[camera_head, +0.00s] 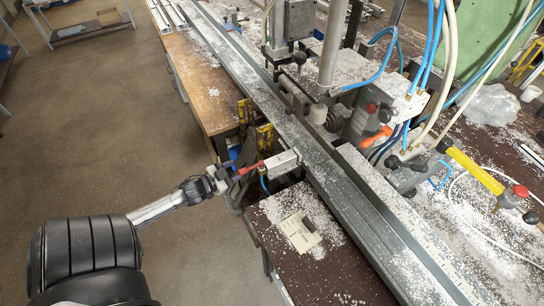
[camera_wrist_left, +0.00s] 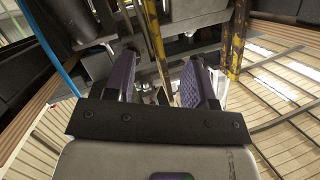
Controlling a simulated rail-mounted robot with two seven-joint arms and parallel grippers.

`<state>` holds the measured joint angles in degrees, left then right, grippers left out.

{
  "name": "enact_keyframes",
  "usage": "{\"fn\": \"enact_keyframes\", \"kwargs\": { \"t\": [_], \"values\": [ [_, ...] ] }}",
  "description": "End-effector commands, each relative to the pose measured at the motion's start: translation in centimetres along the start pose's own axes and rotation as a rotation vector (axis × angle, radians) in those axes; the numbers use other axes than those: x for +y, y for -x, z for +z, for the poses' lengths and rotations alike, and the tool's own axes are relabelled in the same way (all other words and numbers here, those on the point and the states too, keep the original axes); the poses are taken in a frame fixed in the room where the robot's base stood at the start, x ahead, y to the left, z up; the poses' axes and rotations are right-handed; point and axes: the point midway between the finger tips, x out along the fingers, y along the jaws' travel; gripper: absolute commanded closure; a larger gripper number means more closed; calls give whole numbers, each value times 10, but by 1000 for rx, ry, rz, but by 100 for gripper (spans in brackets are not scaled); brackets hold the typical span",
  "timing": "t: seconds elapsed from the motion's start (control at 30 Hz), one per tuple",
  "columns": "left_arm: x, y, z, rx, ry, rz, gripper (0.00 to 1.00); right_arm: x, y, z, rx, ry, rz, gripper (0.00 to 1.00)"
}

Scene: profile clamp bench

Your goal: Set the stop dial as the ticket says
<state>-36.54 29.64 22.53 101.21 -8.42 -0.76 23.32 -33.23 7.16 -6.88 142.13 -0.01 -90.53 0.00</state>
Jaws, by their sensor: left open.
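A pale ticket (camera_head: 296,236) lies on the dark bench at the lower centre in the head view, with a small dark object (camera_head: 308,224) on it. Its writing is too small to read. I cannot tell for sure which part is the stop dial; a round pale knob (camera_head: 318,113) sits on the machine beside the rail. My left gripper (camera_head: 228,175) is beside the bench's near edge, close to a red-handled clamp part (camera_head: 250,168). In the wrist view the left gripper (camera_wrist_left: 160,80) is open, its purple-padded fingers apart, with nothing clearly held between them. My right gripper is out of view.
A long metal profile rail (camera_head: 345,190) runs diagonally across the bench, with pale chips scattered around. Machine posts, blue hoses and a yellow-handled tool (camera_head: 475,170) crowd the right. Yellow-black posts (camera_head: 265,137) stand by the bench edge. Open floor (camera_head: 100,130) lies left.

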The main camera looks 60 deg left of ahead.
Motion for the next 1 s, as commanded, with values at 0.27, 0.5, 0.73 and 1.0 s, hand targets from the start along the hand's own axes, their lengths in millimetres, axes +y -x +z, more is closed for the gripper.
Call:
{"fn": "enact_keyframes", "kwargs": {
  "t": [0.27, 0.5, 0.73, 1.0],
  "values": [
    [10, 8, -32, 266, 122, 136, 50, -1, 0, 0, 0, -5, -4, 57],
    [17, 3, -46, 337, 169, 186, 50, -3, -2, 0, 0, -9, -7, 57],
    [24, -33, -59, 340, 169, 187, 50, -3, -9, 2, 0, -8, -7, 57],
    [31, -78, -76, 338, 169, 185, 50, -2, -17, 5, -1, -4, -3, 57]
  ]
}}
